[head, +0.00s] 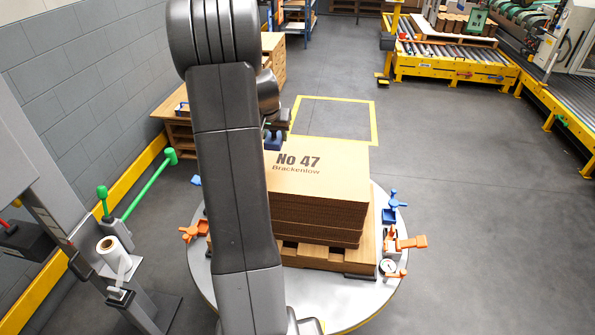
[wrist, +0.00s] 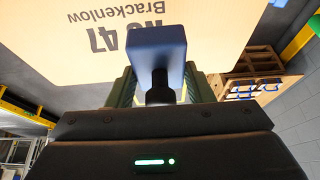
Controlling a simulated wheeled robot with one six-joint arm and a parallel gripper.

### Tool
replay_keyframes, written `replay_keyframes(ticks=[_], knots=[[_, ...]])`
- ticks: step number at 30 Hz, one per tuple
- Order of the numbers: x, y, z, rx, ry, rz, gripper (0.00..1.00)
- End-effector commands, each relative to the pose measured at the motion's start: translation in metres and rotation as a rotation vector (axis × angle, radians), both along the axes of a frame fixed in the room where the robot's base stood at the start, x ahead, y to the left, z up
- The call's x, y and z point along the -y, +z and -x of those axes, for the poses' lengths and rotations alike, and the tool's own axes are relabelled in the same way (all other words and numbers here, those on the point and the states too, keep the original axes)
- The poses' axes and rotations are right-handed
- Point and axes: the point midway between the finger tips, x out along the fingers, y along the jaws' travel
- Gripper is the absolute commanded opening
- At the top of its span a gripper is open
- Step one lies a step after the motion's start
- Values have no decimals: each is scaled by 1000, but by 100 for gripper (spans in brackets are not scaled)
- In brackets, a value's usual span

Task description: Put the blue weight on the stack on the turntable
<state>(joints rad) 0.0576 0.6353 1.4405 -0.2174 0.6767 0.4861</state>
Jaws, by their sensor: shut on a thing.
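The blue weight (head: 272,143) is at the far left edge of the cardboard stack (head: 325,180), partly hidden behind my arm in the head view. In the wrist view the weight (wrist: 157,45) is a blue block with a dark neck. My gripper (wrist: 159,92) is shut on that neck between its two green fingers. The printed stack top (wrist: 60,45) shows beyond it; I cannot tell whether the weight touches it. The stack stands on a wooden pallet (head: 310,255) on the round grey turntable (head: 345,300).
A post with a green lever (head: 150,187) and a paper roll (head: 107,245) stand at left. The floor to the right is clear.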

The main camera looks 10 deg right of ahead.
Motion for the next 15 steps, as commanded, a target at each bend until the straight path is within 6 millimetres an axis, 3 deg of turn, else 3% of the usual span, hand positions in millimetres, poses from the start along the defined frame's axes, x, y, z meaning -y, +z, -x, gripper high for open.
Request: replay_keyframes(ticks=[4,15], knots=[[6,-2,-4,2,-17,1,0],[6,-53,-4,2,-18,0,0]])
